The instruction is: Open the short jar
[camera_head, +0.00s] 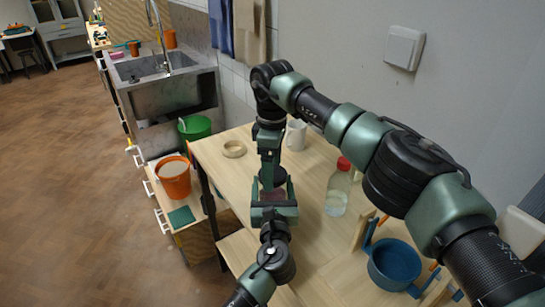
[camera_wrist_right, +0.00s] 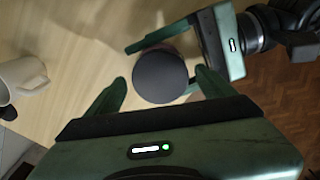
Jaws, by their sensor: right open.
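The short jar (camera_head: 271,196) stands upright on the wooden table, with a reddish body and a dark round lid (camera_wrist_right: 160,76). My left gripper (camera_head: 273,198) reaches it from the near side, low down, with its fingers on both sides of the body; it looks shut on the jar, though one contact is hidden. My right gripper (camera_wrist_right: 160,92) points down from above and is open. Its fingers stand to either side of the lid in the right wrist view, with a gap on the left. In the head view its fingertips are hard to make out.
A white mug (camera_head: 297,134) and a tan ring (camera_head: 234,149) stand behind the jar. A clear bottle with a red cap (camera_head: 337,191) is to its right. A blue pot (camera_head: 393,265) is at the near right. Orange (camera_head: 173,182) and green buckets (camera_head: 195,127) are left of the table.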

